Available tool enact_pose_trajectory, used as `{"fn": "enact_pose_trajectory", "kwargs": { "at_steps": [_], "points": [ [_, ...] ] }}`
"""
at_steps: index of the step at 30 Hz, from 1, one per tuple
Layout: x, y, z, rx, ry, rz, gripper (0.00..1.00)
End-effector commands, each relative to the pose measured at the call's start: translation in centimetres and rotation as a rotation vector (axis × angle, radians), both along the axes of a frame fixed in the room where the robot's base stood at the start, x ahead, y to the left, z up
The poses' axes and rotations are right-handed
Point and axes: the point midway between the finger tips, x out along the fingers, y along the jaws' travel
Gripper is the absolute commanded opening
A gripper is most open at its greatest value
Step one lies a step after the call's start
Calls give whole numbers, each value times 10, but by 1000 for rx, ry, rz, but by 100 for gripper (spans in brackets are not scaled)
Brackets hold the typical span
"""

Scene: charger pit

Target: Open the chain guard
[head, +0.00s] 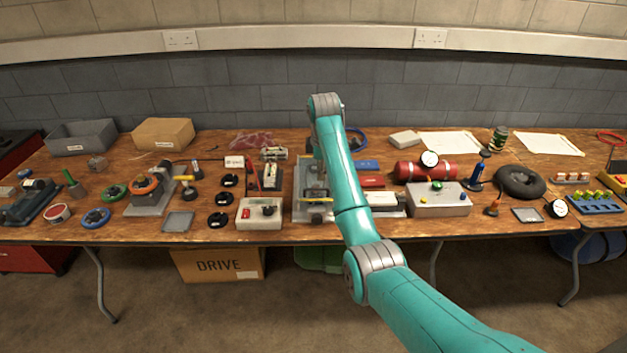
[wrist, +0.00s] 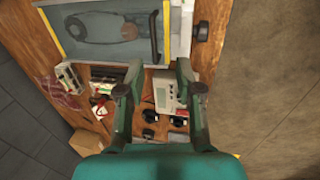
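The chain guard (wrist: 125,45) shows at the top of the wrist view as a flat, greyish, see-through panel with yellow edging. A dark chain and sprockets lie beneath it. A black bar (wrist: 154,36), which looks like its handle, runs along its right side. The panel looks closed, lying flat over the chain. In the head view the grey chain unit (head: 302,207) is on the table, partly hidden behind my arm. My gripper (wrist: 158,70) is open and empty, its fingertips spread just below the panel's lower edge in the wrist view. I cannot tell its height above it.
A white box (head: 259,213) with a red switch and black pucks (head: 221,219) stand left of the unit. A grey box with a green button (head: 438,199) and a red cylinder (head: 424,171) stand to the right. The table's front edge is close to the unit.

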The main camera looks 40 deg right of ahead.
Motion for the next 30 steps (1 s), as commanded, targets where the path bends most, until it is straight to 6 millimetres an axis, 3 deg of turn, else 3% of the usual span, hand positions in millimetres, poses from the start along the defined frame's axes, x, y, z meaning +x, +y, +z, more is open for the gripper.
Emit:
{"fn": "enact_pose_trajectory", "kwargs": {
  "at_steps": [3, 7, 21, 30],
  "points": [
    [1, -5, 14, 3, 15, 9, 35],
    [1, -6, 9, 4, 22, 14, 35],
    [13, -14, -66, 4, 20, 12, 35],
    [18, -16, -89, 3, 18, 12, 35]
  ]
}}
